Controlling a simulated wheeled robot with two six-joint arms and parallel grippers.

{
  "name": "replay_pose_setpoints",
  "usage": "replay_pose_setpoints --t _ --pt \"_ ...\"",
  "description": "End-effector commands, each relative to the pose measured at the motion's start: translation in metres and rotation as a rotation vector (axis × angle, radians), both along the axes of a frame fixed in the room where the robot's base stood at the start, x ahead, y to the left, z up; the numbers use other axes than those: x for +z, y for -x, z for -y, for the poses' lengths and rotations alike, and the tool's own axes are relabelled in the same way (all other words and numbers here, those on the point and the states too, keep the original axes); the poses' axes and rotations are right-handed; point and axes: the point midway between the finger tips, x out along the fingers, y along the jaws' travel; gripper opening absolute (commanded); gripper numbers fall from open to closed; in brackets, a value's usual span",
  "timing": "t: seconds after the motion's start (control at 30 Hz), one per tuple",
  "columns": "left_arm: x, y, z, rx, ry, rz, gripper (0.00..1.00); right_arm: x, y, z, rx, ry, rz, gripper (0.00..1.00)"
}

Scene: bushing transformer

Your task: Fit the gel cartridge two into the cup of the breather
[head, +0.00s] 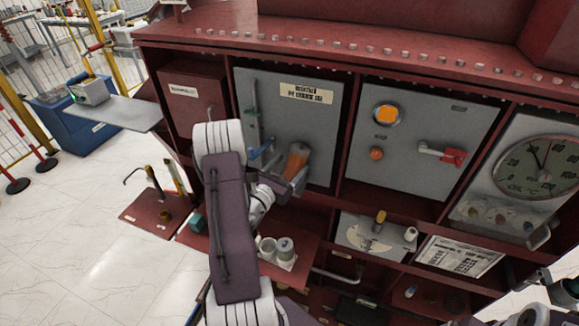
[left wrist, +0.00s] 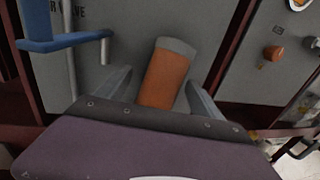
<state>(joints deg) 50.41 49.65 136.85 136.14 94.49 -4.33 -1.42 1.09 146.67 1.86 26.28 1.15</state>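An orange cylinder with a grey top, which looks like a gel cartridge (head: 296,160), is upright in front of the grey panel. It also shows in the left wrist view (left wrist: 167,78), its lower end hidden by my gripper. My left gripper (head: 284,180) reaches up to it, with a finger on each side (left wrist: 160,88). A strip of panel shows between the left finger and the cylinder; on the right I cannot tell whether they touch. Two whitish cylinders (head: 285,249) stand on the lower red shelf. I cannot make out the breather's cup for certain.
A grey pipe with a blue handle (head: 261,149) is just left of the cylinder, also in the left wrist view (left wrist: 62,42). Red dividers frame the panels. A panel with a red-handled lever (head: 452,156) is to the right. White floor is free at lower left.

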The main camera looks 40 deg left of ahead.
Motion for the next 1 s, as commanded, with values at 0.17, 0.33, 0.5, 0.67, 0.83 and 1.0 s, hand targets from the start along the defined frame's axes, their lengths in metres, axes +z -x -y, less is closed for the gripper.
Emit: replay_pose_setpoints --t 0.17,0.33,0.5,0.67,0.83,1.0 --pt "0.002 0.000 0.000 -0.002 -0.001 0.004 0.77 0.000 0.000 0.000 0.000 0.000 0.000 0.94" --pt "0.002 0.002 0.000 -0.002 -0.002 0.006 0.77 -0.001 0.000 0.000 0.000 0.000 0.000 0.94" --pt "-0.001 0.028 0.002 0.002 -0.001 0.006 0.77 -0.012 0.000 0.000 0.000 0.000 0.000 0.94" --pt "0.009 0.066 0.006 0.003 0.004 0.002 0.77 -0.002 0.000 0.000 0.000 0.000 -0.002 0.94" --pt "0.013 0.091 0.010 0.002 0.005 0.006 0.77 0.037 0.000 0.000 0.000 0.000 0.001 0.94" --pt "0.005 0.113 0.012 0.000 0.000 0.005 0.77 0.036 0.000 0.000 0.000 0.000 0.000 0.94"
